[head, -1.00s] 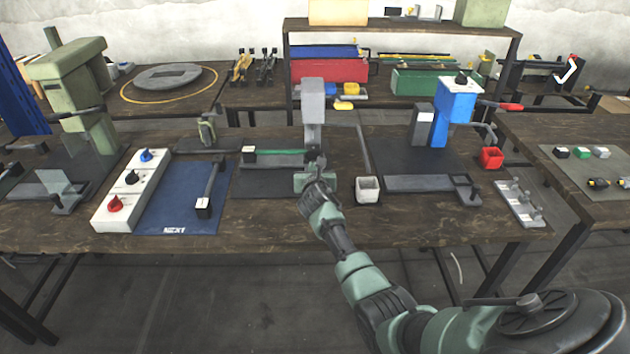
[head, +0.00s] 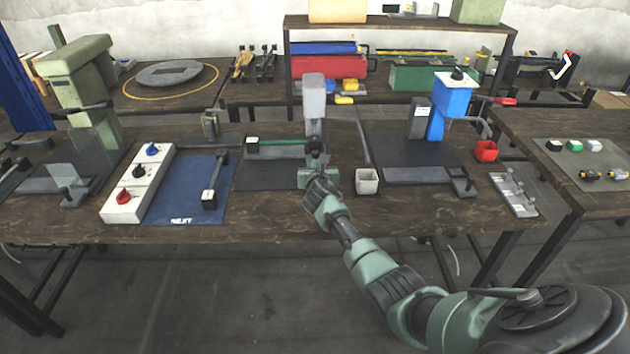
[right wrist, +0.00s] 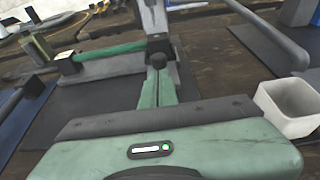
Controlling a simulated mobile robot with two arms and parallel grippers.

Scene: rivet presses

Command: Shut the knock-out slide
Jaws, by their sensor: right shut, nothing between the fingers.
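My right gripper (head: 316,168) is at the foot of a small press with a pale grey head (head: 314,92). Its two green fingers (right wrist: 158,84) are closed together, with nothing between them. In the right wrist view a dark round knob (right wrist: 157,60) sits at the fingertips; I cannot tell whether they touch it. A grey slide bar (right wrist: 100,69) runs left from there, beneath a green rod (right wrist: 108,51) that also shows in the head view (head: 285,142). No label marks which part is the knock-out slide. My left gripper is not in view.
A white open bin (head: 367,182) stands right of my gripper. Farther right are a blue press (head: 454,100) and a red cup (head: 486,151). A white control box (head: 138,185) and blue mat (head: 170,205) lie left. Bare wood is free along the front edge.

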